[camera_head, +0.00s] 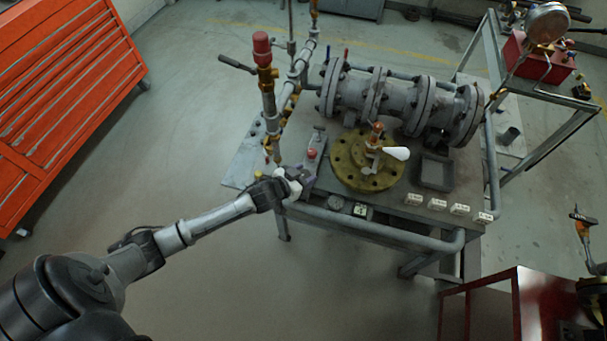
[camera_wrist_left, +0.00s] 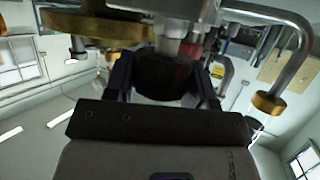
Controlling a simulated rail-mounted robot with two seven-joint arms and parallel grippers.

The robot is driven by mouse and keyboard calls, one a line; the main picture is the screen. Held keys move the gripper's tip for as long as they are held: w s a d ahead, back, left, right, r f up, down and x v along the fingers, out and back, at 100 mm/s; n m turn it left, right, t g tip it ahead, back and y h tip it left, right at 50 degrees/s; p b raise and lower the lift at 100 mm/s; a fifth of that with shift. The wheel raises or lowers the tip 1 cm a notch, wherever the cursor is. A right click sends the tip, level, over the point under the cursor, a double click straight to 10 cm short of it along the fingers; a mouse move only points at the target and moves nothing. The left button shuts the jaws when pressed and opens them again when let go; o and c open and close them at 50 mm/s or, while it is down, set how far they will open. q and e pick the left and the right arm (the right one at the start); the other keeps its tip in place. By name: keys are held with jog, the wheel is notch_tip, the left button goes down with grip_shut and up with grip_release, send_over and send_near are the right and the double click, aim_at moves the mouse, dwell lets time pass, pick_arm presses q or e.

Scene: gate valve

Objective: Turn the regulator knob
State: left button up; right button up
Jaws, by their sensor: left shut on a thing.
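My left gripper (camera_head: 297,180) reaches in from the left to the near left corner of the valve table (camera_head: 398,215). In the left wrist view, its two dark fingers stand on either side of a dark, round regulator knob (camera_wrist_left: 163,72). My left gripper is shut on this knob, which sits on a light metal stem below a grey body. In the head view the gripper hides the knob. My right gripper is not in view.
A vertical pipe with a red cap (camera_head: 262,48) rises behind my left gripper. A yellow flange (camera_head: 345,178) with a white-handled valve sits to its right, and a grey flanged pipe (camera_head: 351,92) behind. An orange tool cabinet (camera_head: 62,85) stands at the left. Open floor lies in front.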

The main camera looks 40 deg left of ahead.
pick_arm(q)
jog(key=shift+a+r+m+h+p, duration=0.1)
jog(key=shift+r+m+h+p, duration=0.15)
jog(key=shift+m+h+p, duration=0.2)
jog(key=shift+m+h, duration=0.35)
jog(key=shift+h, duration=0.1)
jog(key=shift+f+m+g+h+p, duration=0.2)
jog(key=shift+m+g+h+p, duration=0.15)
jog(key=shift+m+h, duration=0.4)
jog(key=o, duration=0.9)
jog(key=shift+s, duration=0.1)
jog(key=shift+p+v, duration=1.05)
jog(key=shift+v, duration=5.7)
